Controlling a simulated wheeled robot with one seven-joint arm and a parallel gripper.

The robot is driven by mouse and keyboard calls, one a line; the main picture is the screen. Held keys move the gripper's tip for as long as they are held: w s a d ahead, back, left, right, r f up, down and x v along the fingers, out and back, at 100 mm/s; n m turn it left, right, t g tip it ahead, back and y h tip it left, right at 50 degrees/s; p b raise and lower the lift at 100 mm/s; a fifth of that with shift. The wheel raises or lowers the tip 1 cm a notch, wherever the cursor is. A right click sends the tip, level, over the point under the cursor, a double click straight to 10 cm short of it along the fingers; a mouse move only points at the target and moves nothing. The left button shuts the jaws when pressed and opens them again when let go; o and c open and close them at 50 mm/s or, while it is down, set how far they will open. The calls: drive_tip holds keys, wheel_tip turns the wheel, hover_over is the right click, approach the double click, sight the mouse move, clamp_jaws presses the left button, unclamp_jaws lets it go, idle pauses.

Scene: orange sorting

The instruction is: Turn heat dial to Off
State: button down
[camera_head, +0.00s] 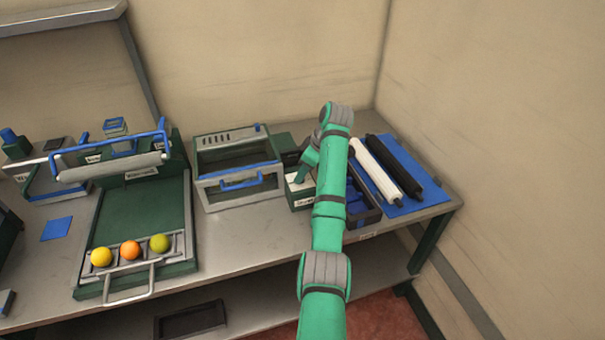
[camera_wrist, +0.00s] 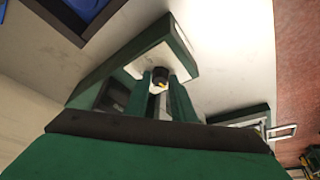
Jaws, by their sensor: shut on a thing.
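The heat dial (camera_wrist: 160,75) is a small dark knob with a yellow mark, in the middle of the wrist view. It sits on the pale face of a green-edged control box (camera_wrist: 137,50). My gripper (camera_wrist: 161,88) has its green fingers on either side of the dial and is shut on it. In the head view my gripper (camera_head: 299,179) reaches down to the same control box (camera_head: 300,202), and the dial is hidden there. The dial's markings and its present setting cannot be read.
A green and grey oven-like box (camera_head: 212,193) with a blue handle stands left of the control box. A dark bin (camera_head: 371,216) and a blue mat (camera_head: 417,203) with white and black rollers lie right. A green tray (camera_head: 145,210) holds three fruits at the left.

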drive_tip(key=shift+f, duration=0.1)
drive_tip(key=c, duration=1.5)
unclamp_jaws()
drive_tip(key=shift+c, duration=0.2)
drive_tip(key=v, duration=1.1)
drive_tip(key=shift+a, duration=0.2)
